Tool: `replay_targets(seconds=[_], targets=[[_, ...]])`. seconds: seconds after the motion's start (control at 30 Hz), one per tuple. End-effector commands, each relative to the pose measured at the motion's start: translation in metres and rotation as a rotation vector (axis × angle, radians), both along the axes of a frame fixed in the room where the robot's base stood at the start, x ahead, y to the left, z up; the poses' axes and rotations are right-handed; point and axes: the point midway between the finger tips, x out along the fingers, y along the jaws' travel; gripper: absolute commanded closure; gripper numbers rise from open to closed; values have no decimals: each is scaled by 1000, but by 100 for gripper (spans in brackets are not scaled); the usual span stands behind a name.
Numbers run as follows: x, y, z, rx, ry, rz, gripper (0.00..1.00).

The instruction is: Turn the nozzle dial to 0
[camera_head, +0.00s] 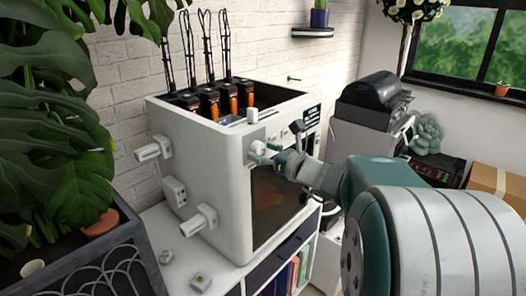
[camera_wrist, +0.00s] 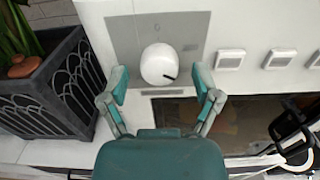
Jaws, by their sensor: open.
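The nozzle dial (camera_wrist: 155,62) is a round white knob on a grey panel (camera_wrist: 122,38) in the wrist view. A faint small mark shows on the panel above the knob, too small to read. The dial sits on the front of a white box-shaped machine (camera_head: 205,160) in the head view. My gripper (camera_wrist: 161,80) is open, with one teal finger on each side of the dial and a visible gap to each. In the head view my gripper (camera_head: 272,156) is at the machine's upper front, partly hiding the dial.
Square white buttons (camera_wrist: 230,60) sit in a row right of the dial. A dark window (camera_wrist: 215,120) is below it. A planter (camera_wrist: 50,95) with a large leafy plant stands to the left. White handle-like parts (camera_head: 153,149) stick out of the machine's left side.

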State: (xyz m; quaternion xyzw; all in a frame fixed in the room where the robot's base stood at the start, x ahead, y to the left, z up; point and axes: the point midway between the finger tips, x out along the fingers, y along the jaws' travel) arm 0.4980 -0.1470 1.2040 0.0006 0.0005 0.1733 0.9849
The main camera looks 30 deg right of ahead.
Motion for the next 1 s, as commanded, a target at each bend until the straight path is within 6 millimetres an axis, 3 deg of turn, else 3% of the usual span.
replay_targets(seconds=[0.03,0.07,0.2,0.23,1.0], targets=[[0,0,0,0,0,0,19],[0,0,0,0,0,0,28],[0,0,0,0,0,0,91],[0,0,0,-1,0,0,100],[0,0,0,-19,-7,0,100]])
